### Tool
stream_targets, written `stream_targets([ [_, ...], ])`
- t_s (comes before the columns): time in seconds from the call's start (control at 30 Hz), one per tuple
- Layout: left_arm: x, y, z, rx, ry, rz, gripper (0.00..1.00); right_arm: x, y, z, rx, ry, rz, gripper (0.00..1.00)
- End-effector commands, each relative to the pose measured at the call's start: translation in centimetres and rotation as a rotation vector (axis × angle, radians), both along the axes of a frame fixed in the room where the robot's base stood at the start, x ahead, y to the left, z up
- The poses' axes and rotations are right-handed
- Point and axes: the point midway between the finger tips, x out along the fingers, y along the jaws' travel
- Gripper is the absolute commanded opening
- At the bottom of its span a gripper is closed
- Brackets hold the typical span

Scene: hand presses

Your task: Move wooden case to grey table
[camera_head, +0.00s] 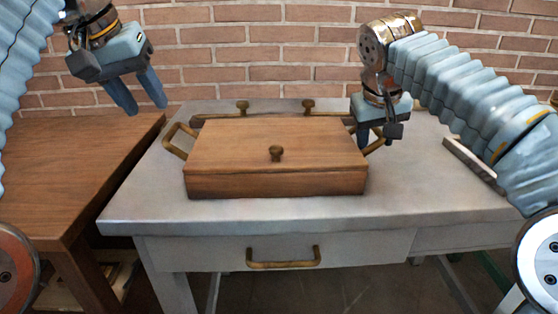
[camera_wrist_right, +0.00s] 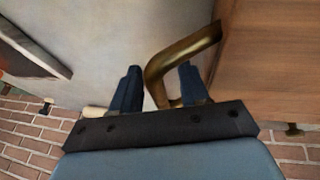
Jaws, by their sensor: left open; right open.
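The wooden case (camera_head: 235,155), a closed brown box with a small knob on its lid, sits on the grey table (camera_head: 130,205). It has a brass side handle (camera_head: 177,142) on its left and another on its right, partly covered by my right gripper. My right gripper (camera_head: 377,142) is open at the right handle. In the right wrist view the brass handle (camera_wrist_right: 172,60) passes between the two open fingers (camera_wrist_right: 158,90). My left gripper (camera_head: 138,100) is open and empty, raised above the left side, away from the case.
A brown wooden table (camera_head: 70,170) stands to the left, against the grey one. A brass drawer handle (camera_head: 283,262) sticks out from the grey table's front. A brick wall (camera_head: 270,60) is close behind. The grey top is clear around the case's front and left.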

Motion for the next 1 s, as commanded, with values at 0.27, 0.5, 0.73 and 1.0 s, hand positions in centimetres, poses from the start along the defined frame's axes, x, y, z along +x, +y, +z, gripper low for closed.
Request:
stream_targets([
  [0.27, -0.2, 0.1, 0.4, 0.000, 0.000, 0.000, 0.45, -1.0, 0.7, 2.6, 0.001, -0.003, 0.003, 0.45],
  [0.5, -0.2, 0.1, 0.3, 0.000, 0.000, 0.000, 0.45, -3.1, 1.8, 7.7, 0.002, -0.005, 0.001, 0.45],
  [0.73, -0.2, 0.1, 0.3, 0.000, 0.000, 0.000, 0.45, -4.1, 2.3, 10.2, 0.000, -0.002, 0.001, 0.45],
  [1.0, -0.2, 0.1, 0.3, 0.000, 0.000, 0.000, 0.45, -4.6, 2.4, 10.8, 0.000, 0.001, 0.001, 0.45],
])
